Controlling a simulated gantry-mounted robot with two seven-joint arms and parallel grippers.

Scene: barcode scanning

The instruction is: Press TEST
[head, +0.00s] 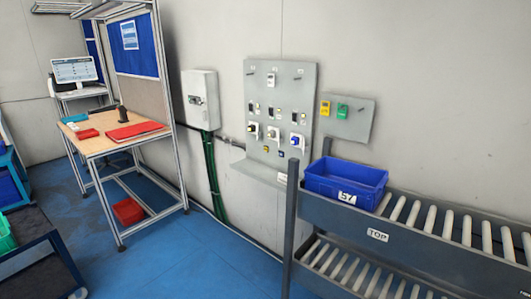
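A grey control panel (307,88) is mounted on the wall near the middle of the head view. It carries rows of small dark modules with yellow parts, white round fittings (273,133), and small square pieces near its lower edge (266,149). A smaller grey plate (364,120) to its right holds a yellow device (325,108) and a green device (342,112). The labels on both are too small to read, so I cannot tell which part is marked TEST. Neither of my grippers is in view.
A white wall box (200,98) and green cables (214,180) are left of the panel. A workbench (102,147) stands farther left. Blue floor (205,255) between is clear.

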